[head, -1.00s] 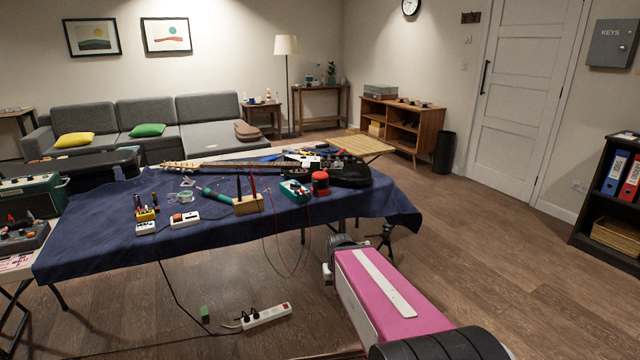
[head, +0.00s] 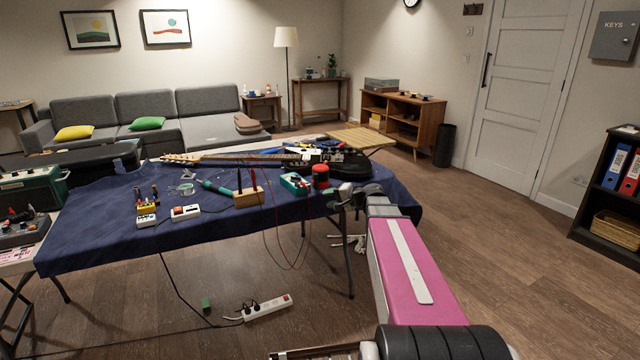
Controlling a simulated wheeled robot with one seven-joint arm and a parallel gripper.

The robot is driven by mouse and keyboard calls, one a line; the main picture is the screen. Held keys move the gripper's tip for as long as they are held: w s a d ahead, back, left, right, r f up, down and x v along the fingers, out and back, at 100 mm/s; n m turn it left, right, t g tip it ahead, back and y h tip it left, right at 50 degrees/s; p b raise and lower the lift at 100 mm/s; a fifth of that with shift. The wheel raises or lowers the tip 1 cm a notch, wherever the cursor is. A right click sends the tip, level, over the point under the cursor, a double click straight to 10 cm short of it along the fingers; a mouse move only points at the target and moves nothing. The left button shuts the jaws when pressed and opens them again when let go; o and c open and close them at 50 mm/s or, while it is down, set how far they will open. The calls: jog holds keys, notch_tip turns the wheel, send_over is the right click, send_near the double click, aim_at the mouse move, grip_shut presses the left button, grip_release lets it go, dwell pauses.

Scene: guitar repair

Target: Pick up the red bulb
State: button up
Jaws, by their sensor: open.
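A small rounded red object (head: 320,171), which looks like the red bulb, stands at the right part of the blue-covered table, near its front edge. A dark band crosses its middle. My gripper (head: 342,200) is at the table's front edge, just right of and lower in the picture than the red object. It is open and apart from it, with nothing seen between its fingers. The fingers are small and partly hidden by my wrist.
A green-and-white meter (head: 294,183) with leads is close on the left of the red object. A black guitar (head: 345,163) lies behind it. A wooden block (head: 248,198) with upright tools stands farther left. The blue cloth (head: 110,225) is bare at front left.

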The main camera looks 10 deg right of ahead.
aim_at(320, 166)
jog(key=w+d+r+m+t+y, duration=0.1)
jog(key=w+d+r+m+t, duration=0.1)
jog(key=w+d+r+t, duration=0.45)
jog(key=w+a, duration=0.2)
jog(key=a, duration=0.1)
jog(key=w+a+g, duration=0.1)
jog(key=w+a, duration=0.1)
jog(key=w+a+r+g, duration=0.1)
jog(key=w+a, duration=0.1)
jog(key=a, duration=0.1)
jog(key=shift+a+g, duration=0.25)
jog(key=shift+a, duration=0.05)
grip_shut()
